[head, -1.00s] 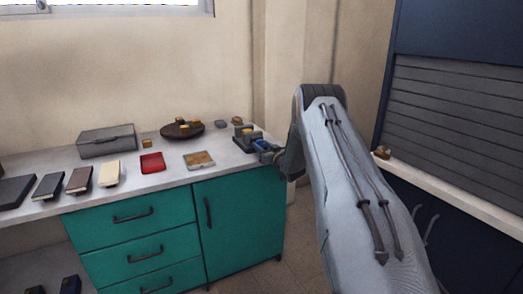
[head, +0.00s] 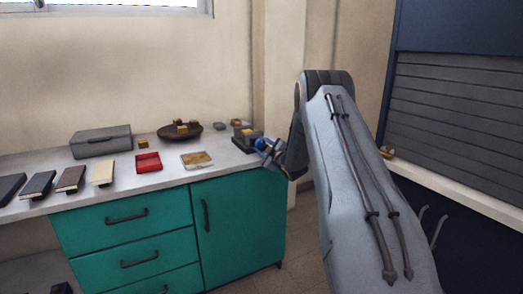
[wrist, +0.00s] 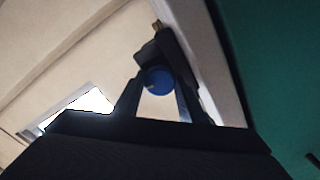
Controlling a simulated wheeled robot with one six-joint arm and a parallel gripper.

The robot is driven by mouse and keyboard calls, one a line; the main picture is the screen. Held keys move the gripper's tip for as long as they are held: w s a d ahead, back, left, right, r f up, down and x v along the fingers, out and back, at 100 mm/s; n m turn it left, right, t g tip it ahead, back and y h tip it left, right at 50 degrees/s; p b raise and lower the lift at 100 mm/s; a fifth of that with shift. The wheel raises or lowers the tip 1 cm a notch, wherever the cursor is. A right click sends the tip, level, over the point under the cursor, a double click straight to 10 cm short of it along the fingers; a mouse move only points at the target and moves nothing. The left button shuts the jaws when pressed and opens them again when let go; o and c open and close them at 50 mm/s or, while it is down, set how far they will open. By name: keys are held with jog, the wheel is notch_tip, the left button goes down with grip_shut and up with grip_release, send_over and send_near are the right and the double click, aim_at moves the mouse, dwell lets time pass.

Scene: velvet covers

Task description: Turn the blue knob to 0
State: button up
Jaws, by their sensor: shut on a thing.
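The blue knob (wrist: 158,80) sits between the two fingers of my gripper (wrist: 160,98) in the wrist view, and the fingers are shut on it. In the head view the blue knob (head: 262,144) shows at the counter's right end, at the tip of my gripper (head: 267,152). The knob belongs to a dark grey device (head: 243,138) on the counter. A small light mark shows on the knob's face in the wrist view. The number it points to cannot be read, and no scale is legible.
On the counter (head: 225,165) stand a grey box (head: 101,141), a round brown tray (head: 165,133) with small yellow blocks, a red tray (head: 148,162), a shallow tan tray (head: 196,160) and several notebooks (head: 71,179). Teal cabinets (head: 238,220) are below. A shuttered blue cabinet (head: 455,110) stands right.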

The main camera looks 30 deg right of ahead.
jog(key=shift+f+n+b, duration=0.1)
jog(key=shift+n+b, duration=0.5)
jog(key=shift+n, duration=0.5)
jog(key=o, duration=1.1)
jog(key=shift+c, duration=0.2)
